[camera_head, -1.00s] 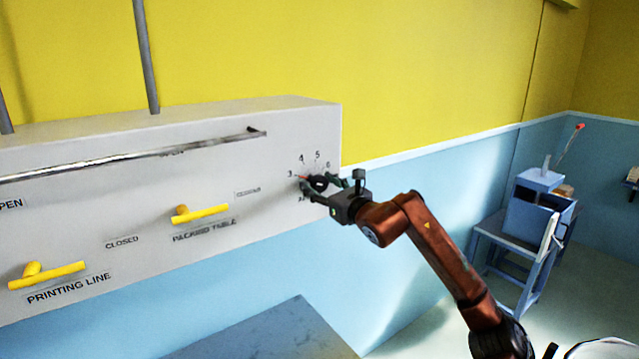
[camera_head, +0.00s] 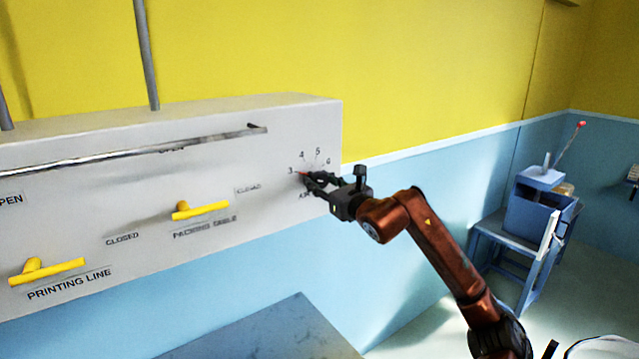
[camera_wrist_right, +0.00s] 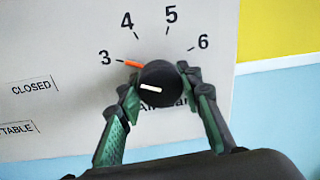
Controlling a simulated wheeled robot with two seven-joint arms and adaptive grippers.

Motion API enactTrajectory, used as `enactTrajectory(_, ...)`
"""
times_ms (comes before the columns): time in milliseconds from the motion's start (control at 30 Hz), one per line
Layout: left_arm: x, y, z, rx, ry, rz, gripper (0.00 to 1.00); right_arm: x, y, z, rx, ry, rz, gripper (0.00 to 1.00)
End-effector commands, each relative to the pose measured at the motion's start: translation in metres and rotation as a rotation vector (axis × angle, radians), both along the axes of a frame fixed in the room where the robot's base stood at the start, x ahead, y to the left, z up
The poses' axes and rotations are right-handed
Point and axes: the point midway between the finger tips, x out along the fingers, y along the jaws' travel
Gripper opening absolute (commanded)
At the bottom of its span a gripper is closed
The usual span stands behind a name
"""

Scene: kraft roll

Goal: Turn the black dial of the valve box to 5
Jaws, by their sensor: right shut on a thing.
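The black dial (camera_wrist_right: 162,80) of the white valve box (camera_head: 110,160) shows in the wrist view, with numbers 3 to 6 on the panel around it. Its orange pointer (camera_wrist_right: 131,64) points up and left, towards the 3 mark. A white bar is on the dial's face. My right gripper (camera_head: 313,180) is shut on the dial, one finger on its left side and one on its right. In the head view the fingers hide most of the dial. The lettering below the dial is partly covered. My left gripper is not in view.
Two yellow handles, one at the packing table label (camera_head: 200,211) and one at the printing line label (camera_head: 47,271), stick out from the box. A metal rail (camera_head: 140,153) runs across its front. A grey tabletop (camera_head: 270,335) lies below. A blue machine (camera_head: 535,210) stands right.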

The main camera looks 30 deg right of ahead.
Motion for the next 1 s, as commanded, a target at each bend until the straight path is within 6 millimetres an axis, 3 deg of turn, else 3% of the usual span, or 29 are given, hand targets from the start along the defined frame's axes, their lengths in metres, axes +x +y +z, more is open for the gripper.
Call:
enactTrajectory(500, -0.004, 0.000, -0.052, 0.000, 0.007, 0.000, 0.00, 0.000, 0.000, -0.003, 0.374, 0.025, 0.000, 0.09)
enactTrajectory(1000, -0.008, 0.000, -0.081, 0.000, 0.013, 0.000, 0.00, 0.000, 0.001, -0.001, 0.847, 0.064, -0.002, 0.09)
